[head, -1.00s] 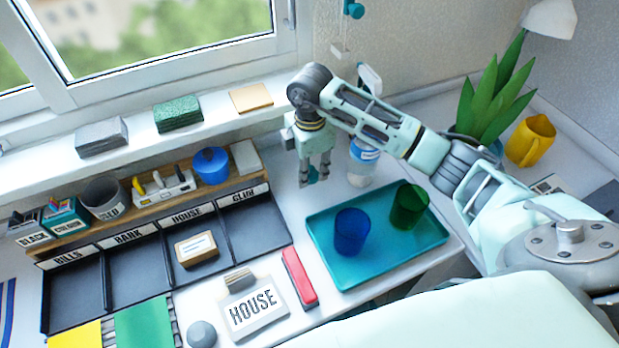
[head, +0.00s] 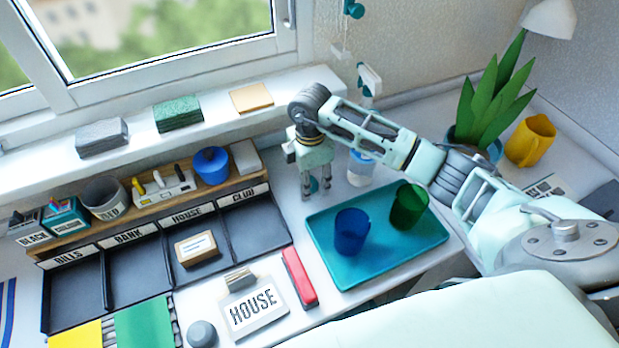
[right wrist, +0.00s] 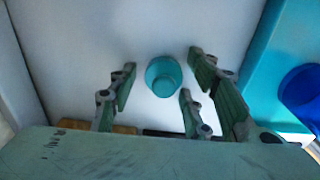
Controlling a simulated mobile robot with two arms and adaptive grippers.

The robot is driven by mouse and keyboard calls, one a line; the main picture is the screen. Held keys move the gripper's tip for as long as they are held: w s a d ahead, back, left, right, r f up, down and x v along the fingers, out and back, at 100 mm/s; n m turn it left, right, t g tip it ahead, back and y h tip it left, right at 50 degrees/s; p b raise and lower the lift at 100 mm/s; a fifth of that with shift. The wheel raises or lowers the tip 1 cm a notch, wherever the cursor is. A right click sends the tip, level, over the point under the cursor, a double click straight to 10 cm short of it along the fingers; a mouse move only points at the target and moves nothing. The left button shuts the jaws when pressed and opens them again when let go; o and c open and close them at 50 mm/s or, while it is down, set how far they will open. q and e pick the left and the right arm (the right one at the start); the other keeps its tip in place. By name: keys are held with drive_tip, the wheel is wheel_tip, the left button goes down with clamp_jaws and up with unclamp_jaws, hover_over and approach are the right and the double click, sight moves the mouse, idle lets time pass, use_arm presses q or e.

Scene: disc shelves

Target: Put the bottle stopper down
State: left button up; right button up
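The bottle stopper (right wrist: 163,77) is a small round teal piece. In the right wrist view it sits between the fingers of my right gripper (right wrist: 161,73), with a gap on either side, over the white tabletop. In the head view the stopper (head: 313,184) shows as a small teal patch between the fingertips of my right gripper (head: 316,191), which points down low over the table left of the teal tray. The gripper is open around the stopper. Contact between stopper and table cannot be told for sure. My left gripper is not in view.
The teal tray (head: 338,272) holds a blue cup (head: 351,232) and a green cup (head: 408,207). A white bottle with a blue band (head: 360,170) stands just behind the gripper. A black sorting tray (head: 262,228) lies to the left. A red stapler-like object (head: 299,277) lies in front.

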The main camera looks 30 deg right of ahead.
wheel_tip(320, 180, up, 12)
drive_tip(key=shift+r+b, duration=0.2)
drive_tip(key=shift+b, duration=0.15)
idle(0.4)
drive_tip(key=shift+s, duration=0.1)
